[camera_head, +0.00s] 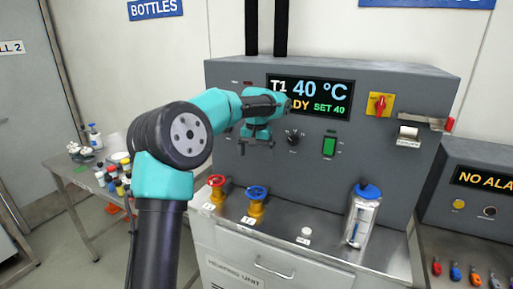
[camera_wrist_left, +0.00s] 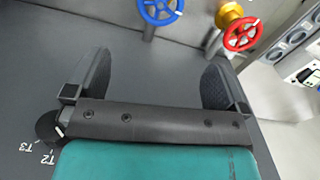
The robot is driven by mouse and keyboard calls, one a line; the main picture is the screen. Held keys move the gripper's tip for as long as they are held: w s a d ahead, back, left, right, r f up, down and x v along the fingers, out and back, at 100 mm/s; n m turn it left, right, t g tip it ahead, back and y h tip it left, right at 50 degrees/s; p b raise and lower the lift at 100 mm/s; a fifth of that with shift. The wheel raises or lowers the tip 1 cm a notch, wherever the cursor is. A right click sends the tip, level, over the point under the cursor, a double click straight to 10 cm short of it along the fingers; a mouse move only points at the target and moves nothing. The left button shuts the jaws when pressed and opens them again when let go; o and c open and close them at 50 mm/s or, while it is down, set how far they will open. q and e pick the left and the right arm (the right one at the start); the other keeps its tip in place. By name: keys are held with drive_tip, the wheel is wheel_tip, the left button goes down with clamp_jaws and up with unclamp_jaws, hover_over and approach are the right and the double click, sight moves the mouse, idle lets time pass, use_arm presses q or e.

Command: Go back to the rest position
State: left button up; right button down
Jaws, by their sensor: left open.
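My left arm comes in from the left and reaches across the front of the grey heating unit (camera_head: 375,165). My left gripper (camera_head: 257,146) hangs in front of its panel, below the left part of the display (camera_head: 318,97). In the left wrist view the two fingers of the gripper (camera_wrist_left: 154,68) stand wide apart with nothing between them. The display reads T1, 40 °C and SET 40; part of it is hidden behind my arm. My right gripper is not in view.
A red valve wheel (camera_head: 217,182) and a blue valve wheel (camera_head: 257,192) stand on the ledge below my gripper. A clear container with a blue cap (camera_head: 367,191) stands at right. A side table (camera_head: 83,190) at left holds several bottles. The panel has a black knob (camera_head: 293,136) and a green switch (camera_head: 329,145).

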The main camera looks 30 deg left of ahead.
use_arm(q)
wheel_tip(320, 180, up, 2)
idle(0.5)
drive_tip(key=s+a+f+n+h, duration=0.1)
drive_tip(key=s+a+f, duration=0.35)
drive_tip(key=f, duration=0.35)
drive_tip(key=s+a+f+h, duration=0.25)
drive_tip(key=s+f, duration=0.25)
drive_tip(key=f, duration=0.4)
drive_tip(key=s+a+f+n+h, duration=0.1)
drive_tip(key=s+a+f, duration=0.35)
drive_tip(key=f, duration=0.35)
drive_tip(key=s+d+f+t, duration=0.1)
drive_tip(key=s+d+f, duration=0.3)
drive_tip(key=s+f, duration=0.45)
drive_tip(key=s+d+f+m, duration=0.1)
drive_tip(key=s+d+f, duration=0.2)
drive_tip(key=d+f, duration=0.5)
drive_tip(key=s+d+f+m, duration=0.1)
drive_tip(key=s+d+f, duration=0.3)
drive_tip(key=d, duration=1.2)
wheel_tip(320, 180, down, 5)
drive_tip(key=shift+d+r+m+y, duration=0.15)
drive_tip(key=shift+d+m+y, duration=0.2)
drive_tip(key=shift+m, duration=0.05)
